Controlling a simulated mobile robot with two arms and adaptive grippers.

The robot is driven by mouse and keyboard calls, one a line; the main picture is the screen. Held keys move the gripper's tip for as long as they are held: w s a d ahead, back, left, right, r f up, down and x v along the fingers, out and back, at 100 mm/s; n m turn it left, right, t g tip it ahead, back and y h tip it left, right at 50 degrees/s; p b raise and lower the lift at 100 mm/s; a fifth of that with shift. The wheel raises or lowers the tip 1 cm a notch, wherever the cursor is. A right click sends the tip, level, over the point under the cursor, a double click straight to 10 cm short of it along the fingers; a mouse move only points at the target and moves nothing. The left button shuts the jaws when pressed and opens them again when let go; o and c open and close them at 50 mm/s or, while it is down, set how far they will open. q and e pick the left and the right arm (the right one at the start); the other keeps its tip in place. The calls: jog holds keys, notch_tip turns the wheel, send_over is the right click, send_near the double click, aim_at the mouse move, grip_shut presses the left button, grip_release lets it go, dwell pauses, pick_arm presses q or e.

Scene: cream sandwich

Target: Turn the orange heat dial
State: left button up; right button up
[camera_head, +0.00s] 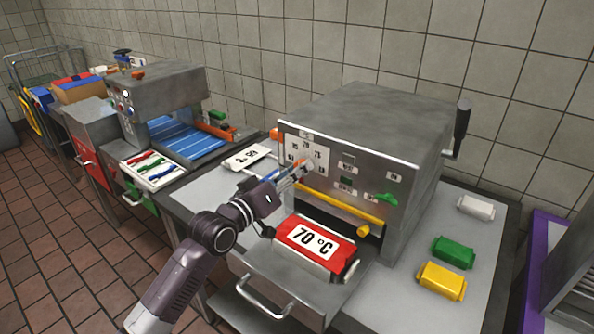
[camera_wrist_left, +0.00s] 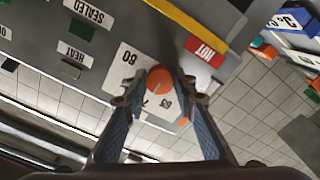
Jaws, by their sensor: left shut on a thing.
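The orange heat dial (camera_wrist_left: 160,79) sits on a white scale plate (camera_wrist_left: 127,58) on the machine's front panel. My left gripper (camera_wrist_left: 160,82) is shut on the dial, with one finger on each side of it. In the head view my left gripper (camera_head: 303,168) reaches the upper left of the grey machine's front (camera_head: 345,180) and covers most of the dial. Numbers show around the dial, partly behind the fingers. Its exact setting is too small to tell. My right gripper is in neither view.
A red "70 °C" packet (camera_head: 313,242) lies below my left wrist at the machine's front. A yellow bar (camera_head: 335,208) crosses the front under the panel. Green (camera_head: 453,251), yellow (camera_head: 442,281) and white (camera_head: 476,207) packets lie at the right. Another machine (camera_head: 165,95) stands at the left.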

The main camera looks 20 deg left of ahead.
pick_arm(q)
jog(key=shift+f, duration=0.2)
jog(key=o, duration=0.9)
jog(key=shift+o, duration=1.3)
jog(key=shift+r, duration=0.1)
jog(key=shift+s, duration=0.15)
jog(key=v, duration=1.2)
